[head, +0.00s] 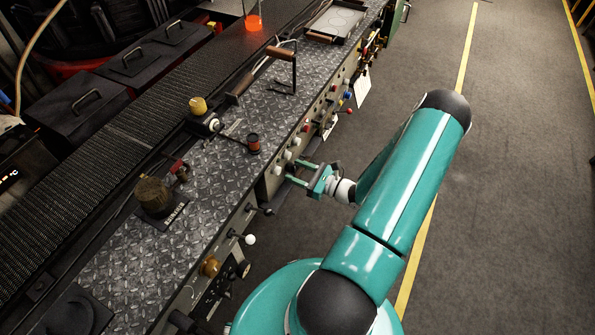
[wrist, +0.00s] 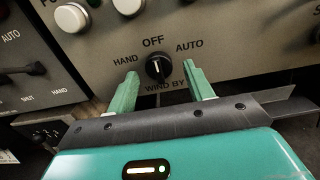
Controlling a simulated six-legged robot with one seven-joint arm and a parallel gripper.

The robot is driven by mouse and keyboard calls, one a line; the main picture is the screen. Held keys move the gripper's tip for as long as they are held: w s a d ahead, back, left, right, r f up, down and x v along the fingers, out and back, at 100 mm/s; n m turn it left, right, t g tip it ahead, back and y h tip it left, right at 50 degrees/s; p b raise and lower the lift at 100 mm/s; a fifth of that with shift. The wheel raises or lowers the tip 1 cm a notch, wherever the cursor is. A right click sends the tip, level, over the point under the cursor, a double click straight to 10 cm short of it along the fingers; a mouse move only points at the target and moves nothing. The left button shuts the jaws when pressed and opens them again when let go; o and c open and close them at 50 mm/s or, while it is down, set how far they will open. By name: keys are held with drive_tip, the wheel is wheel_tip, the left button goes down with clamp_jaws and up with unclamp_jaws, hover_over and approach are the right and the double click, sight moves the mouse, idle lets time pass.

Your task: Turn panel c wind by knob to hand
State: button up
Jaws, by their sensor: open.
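The wind by knob (wrist: 158,67) is a small black rotary knob with a white mark, on a grey control panel (wrist: 225,30). Labels HAND at its left, OFF above and AUTO at its right surround it, with WIND BY below. Its white mark points up toward OFF. My gripper (wrist: 160,88) is open, its green fingers on either side of and just below the knob, apart from it. In the head view my gripper (head: 300,173) is at the front face of the bench, and the knob cannot be made out there.
White buttons (wrist: 71,17) sit above the knob. Another panel with a black lever (wrist: 22,69) is at the left. In the head view, a lever with a white ball (head: 250,239) sticks out below my gripper. The floor at the right (head: 520,200) is clear.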

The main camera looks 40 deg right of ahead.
drive_tip(key=shift+w, duration=0.15)
drive_tip(key=c, duration=1)
drive_tip(key=shift+o, duration=0.2)
drive_tip(key=shift+n, duration=0.3)
drive_tip(key=n, duration=0.8)
drive_tip(key=shift+w+d+r, duration=0.1)
drive_tip(key=shift+d, duration=0.05)
drive_tip(key=shift+n, duration=0.3)
